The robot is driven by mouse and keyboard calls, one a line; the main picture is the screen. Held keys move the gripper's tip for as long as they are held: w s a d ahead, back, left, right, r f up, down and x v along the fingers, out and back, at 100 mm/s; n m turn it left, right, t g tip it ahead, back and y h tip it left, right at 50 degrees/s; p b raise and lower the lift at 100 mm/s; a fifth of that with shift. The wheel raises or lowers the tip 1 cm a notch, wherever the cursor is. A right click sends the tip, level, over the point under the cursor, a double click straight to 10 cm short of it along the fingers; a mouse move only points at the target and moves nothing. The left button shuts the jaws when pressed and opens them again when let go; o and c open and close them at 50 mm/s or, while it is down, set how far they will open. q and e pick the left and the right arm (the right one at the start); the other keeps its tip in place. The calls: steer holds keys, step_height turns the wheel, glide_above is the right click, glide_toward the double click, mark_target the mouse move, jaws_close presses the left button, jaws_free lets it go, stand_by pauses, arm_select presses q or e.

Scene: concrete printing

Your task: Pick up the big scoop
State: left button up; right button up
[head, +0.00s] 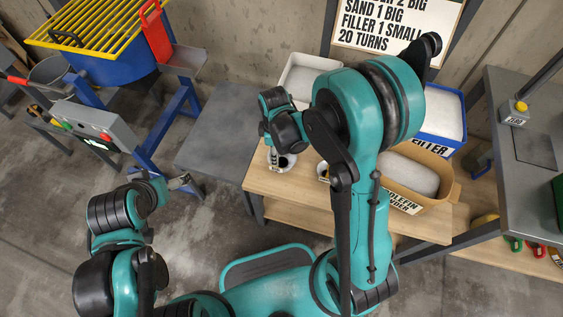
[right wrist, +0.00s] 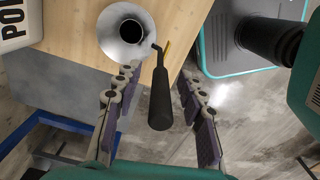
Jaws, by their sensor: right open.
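In the right wrist view a black handle (right wrist: 161,100), which looks like the big scoop's, points toward my palm between the fingers. A yellow piece shows by its far end. Beside that end is a round pale metal cup (right wrist: 112,35) with a dark centre; I cannot tell whether they are joined. My right gripper (right wrist: 159,73) is open around the handle, with gaps on both sides. In the head view, my right gripper (head: 274,156) is low over the wooden table's left front corner, partly hiding the cup (head: 287,161). My left gripper (head: 184,183) is away to the left, too small to read.
The wooden table (head: 270,195) also holds a white bin (head: 296,78), a blue filler bin (head: 460,117) and a cardboard box (head: 448,190). A grey table (head: 215,130) adjoins on the left. A blue mixer (head: 105,68) stands farther left. Grey shelving is at right.

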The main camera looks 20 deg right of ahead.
jaws_close()
